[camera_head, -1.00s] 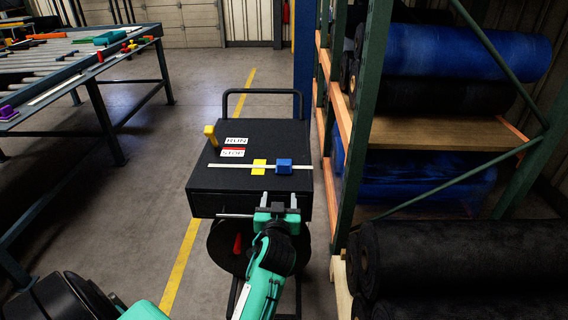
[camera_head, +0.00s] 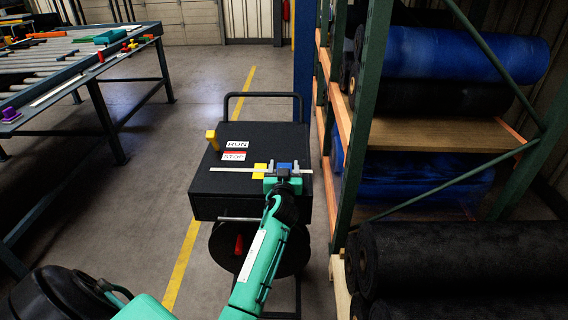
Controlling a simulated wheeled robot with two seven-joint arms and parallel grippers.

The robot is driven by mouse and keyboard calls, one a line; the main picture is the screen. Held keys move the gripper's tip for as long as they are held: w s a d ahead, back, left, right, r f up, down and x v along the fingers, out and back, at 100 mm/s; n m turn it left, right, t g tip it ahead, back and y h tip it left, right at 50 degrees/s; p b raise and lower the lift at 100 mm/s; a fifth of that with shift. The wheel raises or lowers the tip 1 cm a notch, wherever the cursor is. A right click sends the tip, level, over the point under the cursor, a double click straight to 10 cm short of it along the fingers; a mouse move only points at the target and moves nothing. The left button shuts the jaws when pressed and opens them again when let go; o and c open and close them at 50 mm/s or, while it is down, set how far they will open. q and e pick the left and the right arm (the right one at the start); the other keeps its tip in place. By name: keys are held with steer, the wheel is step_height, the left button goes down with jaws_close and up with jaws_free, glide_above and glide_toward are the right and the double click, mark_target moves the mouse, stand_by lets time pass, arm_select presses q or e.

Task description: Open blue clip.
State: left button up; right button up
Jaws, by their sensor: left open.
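The blue clip (camera_head: 284,166) sits on the pale strip (camera_head: 236,170) that runs across the top of the black cart box (camera_head: 215,200). My left gripper (camera_head: 283,169) is open and right at the blue clip, which it partly hides. I cannot tell whether its fingers touch the clip. A yellow piece (camera_head: 260,168) sits on the strip just left of the blue clip. My right gripper does not show.
A yellow lever (camera_head: 212,139) stands at the box's left edge, near the RUN (camera_head: 237,144) and STOP (camera_head: 233,156) labels. A green-framed rack (camera_head: 362,130) with rolls stands close on the right. A roller table (camera_head: 70,75) is at the left.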

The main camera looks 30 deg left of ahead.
arm_select(q)
steer(key=shift+w+a, duration=0.2)
steer(key=shift+w, duration=0.2)
